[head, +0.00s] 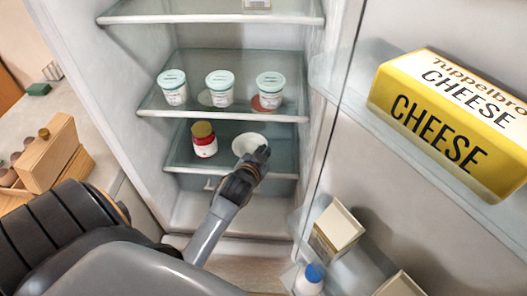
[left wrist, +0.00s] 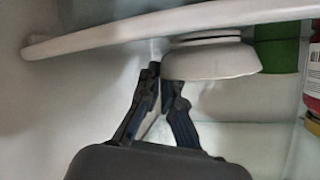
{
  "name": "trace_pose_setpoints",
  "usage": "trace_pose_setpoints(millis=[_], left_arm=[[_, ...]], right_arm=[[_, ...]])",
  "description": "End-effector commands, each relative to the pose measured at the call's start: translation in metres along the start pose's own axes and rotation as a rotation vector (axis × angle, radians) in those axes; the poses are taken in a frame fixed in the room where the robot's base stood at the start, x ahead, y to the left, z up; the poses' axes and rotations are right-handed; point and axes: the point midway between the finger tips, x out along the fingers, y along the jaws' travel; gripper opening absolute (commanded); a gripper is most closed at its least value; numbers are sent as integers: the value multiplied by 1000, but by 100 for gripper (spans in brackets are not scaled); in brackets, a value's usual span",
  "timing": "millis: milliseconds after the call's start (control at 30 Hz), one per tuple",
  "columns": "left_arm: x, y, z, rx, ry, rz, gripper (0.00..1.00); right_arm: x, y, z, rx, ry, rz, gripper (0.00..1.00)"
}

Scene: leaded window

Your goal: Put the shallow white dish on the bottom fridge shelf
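The shallow white dish (head: 246,143) sits level and upright on the bottom glass shelf (head: 222,166), right of a red jar (head: 204,146). My left gripper (head: 259,156) is at the dish's near right edge. The left wrist view is upside down and shows the dish (left wrist: 212,62) with its foot against the shelf (left wrist: 100,32). There the fingers of my left gripper (left wrist: 161,76) come close together at the dish's edge and seem closed on its rim. The dish partly hides one fingertip. My right gripper is not in view.
Three white tubs with green lids, one of them the middle tub (head: 219,92), stand on the shelf above. The open door on the right carries a yellow cheese box (head: 450,120), a carton (head: 336,232) and a blue-capped bottle (head: 309,280). A wooden box (head: 50,155) stands on the left counter.

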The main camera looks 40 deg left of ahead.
Motion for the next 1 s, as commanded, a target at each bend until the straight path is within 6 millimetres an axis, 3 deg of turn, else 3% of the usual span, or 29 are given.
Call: trace_pose_setpoints(millis=[67,100,200,567,667,1000], left_arm=[[0,0,0,1,2,-1,0],[0,0,1,0,0,0,11],[0,0,1,0,0,0,28],[-3,0,0,1,-1,1,28],[-15,1,1,1,-1,1,28],[-86,1,2,0,-2,1,28]], right_arm=[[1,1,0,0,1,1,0],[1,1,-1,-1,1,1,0],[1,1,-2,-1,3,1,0],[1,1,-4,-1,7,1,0],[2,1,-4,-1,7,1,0],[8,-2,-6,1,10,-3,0]])
